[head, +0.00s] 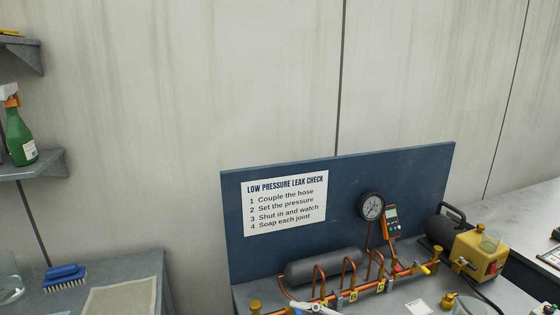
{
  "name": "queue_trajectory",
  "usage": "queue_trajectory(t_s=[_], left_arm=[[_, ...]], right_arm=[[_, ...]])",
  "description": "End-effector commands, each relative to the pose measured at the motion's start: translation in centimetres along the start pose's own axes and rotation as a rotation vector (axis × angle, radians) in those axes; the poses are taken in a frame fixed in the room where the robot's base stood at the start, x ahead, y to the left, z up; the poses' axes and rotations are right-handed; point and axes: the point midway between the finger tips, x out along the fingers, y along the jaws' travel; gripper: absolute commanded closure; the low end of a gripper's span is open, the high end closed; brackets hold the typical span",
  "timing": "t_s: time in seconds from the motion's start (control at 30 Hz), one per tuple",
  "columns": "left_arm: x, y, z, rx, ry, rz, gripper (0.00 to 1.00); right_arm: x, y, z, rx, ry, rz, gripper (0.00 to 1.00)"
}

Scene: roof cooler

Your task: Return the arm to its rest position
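Neither of my arms can be made out in the head view, and no gripper fingers show. At the bottom edge a small pale grey piece (318,308) lies in front of the copper pipework (375,286). It is cut off by the frame, and I cannot tell what it is.
A blue panel (350,175) with a leak-check sign (286,203) and a gauge (371,206) stands behind the pipework. A yellow pump (478,258) is at right. A blue brush (65,277) lies on the left bench. A green spray bottle (20,138) stands on a shelf (40,165).

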Motion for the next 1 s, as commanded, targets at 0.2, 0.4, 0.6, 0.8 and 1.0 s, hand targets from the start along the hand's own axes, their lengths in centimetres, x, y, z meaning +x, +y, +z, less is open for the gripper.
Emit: queue_trajectory(t_s=[0.2,0.4,0.6,0.8,1.0], left_arm=[[0.0,0.0,0.0,0.0,-0.001,0.0,0.6],[0.0,0.0,0.1,0.001,-0.001,0.001,0.6],[0.0,0.0,0.1,0.001,-0.001,0.001,0.6],[0.0,0.0,0.1,0.0,-0.001,0.0,0.6],[0.0,0.0,0.1,0.0,-0.001,0.0,0.6]], right_arm=[[-2.5,5.7,-3.3,0.059,0.106,0.458,0.63],[-8.0,9.0,-1.1,0.194,-0.008,0.837,0.63],[-13.9,7.5,4.6,0.399,-0.292,1.088,0.63],[-18.6,0.3,10.3,0.652,-0.679,1.136,0.63],[-21.3,-10.3,12.6,0.902,-1.055,0.958,0.63]])
